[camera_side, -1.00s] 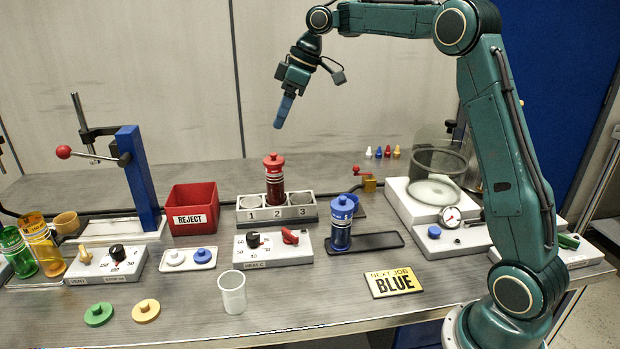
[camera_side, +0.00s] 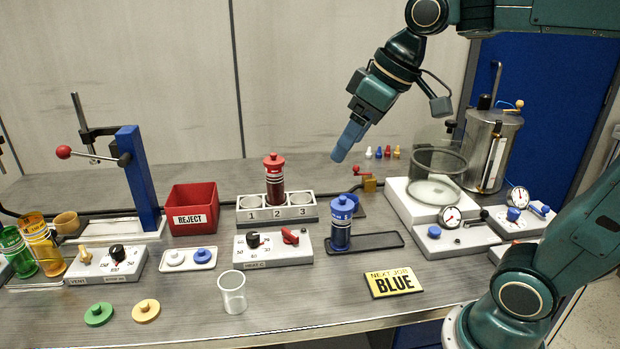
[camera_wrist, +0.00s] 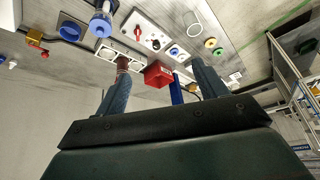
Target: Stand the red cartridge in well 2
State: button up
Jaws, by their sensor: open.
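The red cartridge (camera_side: 274,180) stands upright in well 2, the middle well of the grey three-well block (camera_side: 249,216). It also shows in the wrist view (camera_wrist: 123,63), partly hidden by a finger. Wells 1 and 3 look empty. My gripper (camera_side: 342,154) is up in the air, above and to the right of the block, well apart from the cartridge. In the wrist view its two blue fingers (camera_wrist: 160,82) are spread with nothing between them.
A blue cartridge (camera_side: 341,222) stands on a dark tray (camera_side: 382,241) right of the block. A red REJECT bin (camera_side: 193,208) stands left of it. A glass chamber (camera_side: 438,165) on a white base is at the right. A clear cup (camera_side: 232,292) stands in front.

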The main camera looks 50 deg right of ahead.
jog(key=s+f+m, duration=0.1)
jog(key=s+f, duration=0.2)
jog(key=s, duration=0.3)
jog(key=s+d+f+m+h, duration=0.1)
jog(key=s+f, duration=0.3)
jog(key=s, duration=0.1)
jog(key=shift+s+t, duration=0.3)
jog(key=shift+s, duration=0.05)
dwell(0.5)
